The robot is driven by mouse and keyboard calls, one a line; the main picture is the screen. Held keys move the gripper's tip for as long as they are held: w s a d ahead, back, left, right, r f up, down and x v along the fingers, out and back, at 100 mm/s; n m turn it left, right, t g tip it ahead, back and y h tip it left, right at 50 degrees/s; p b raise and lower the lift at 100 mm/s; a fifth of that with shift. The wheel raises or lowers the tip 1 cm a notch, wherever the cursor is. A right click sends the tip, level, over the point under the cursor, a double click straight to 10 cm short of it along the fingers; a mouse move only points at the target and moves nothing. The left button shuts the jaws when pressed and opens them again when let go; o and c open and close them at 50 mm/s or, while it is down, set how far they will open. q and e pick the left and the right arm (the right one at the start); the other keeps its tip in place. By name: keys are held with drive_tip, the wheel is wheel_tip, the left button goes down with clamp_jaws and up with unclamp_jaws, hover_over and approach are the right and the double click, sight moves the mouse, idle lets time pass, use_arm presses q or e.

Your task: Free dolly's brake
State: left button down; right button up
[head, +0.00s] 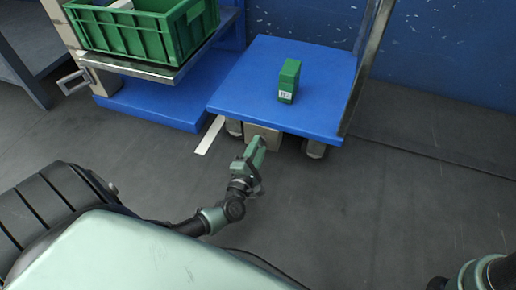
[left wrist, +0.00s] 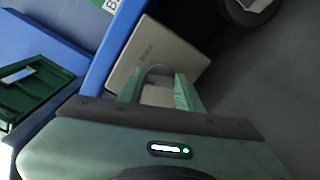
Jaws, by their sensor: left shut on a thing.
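The dolly (head: 240,98) has a flat blue deck, dark wheels below and a tall metal post at its right. A beige box (head: 263,136) sits under the middle of its front edge; it also shows in the left wrist view (left wrist: 137,60) with small lettering. My left gripper (head: 259,141) is at this box, below the deck edge. In the left wrist view its green fingers (left wrist: 164,84) are shut on a grey rounded part (left wrist: 158,72) at the box face, seemingly the brake's handle. The fingers partly hide it. My right gripper is out of view.
A green box (head: 288,81) stands on the deck. To the left, a green crate (head: 130,37) rests on a shelf above a blue base (head: 160,103). A white strip (head: 210,135) lies on the floor. The floor right of the dolly is clear, up to the blue wall.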

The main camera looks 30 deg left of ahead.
use_arm(q)
drive_tip(key=shift+n, duration=0.6)
drive_tip(key=shift+d, duration=0.1)
drive_tip(key=c, duration=1)
unclamp_jaws()
drive_tip(key=shift+o, duration=0.2)
drive_tip(key=p+v, duration=0.3)
drive_tip(key=v, duration=0.4)
drive_tip(key=shift+s, duration=0.4)
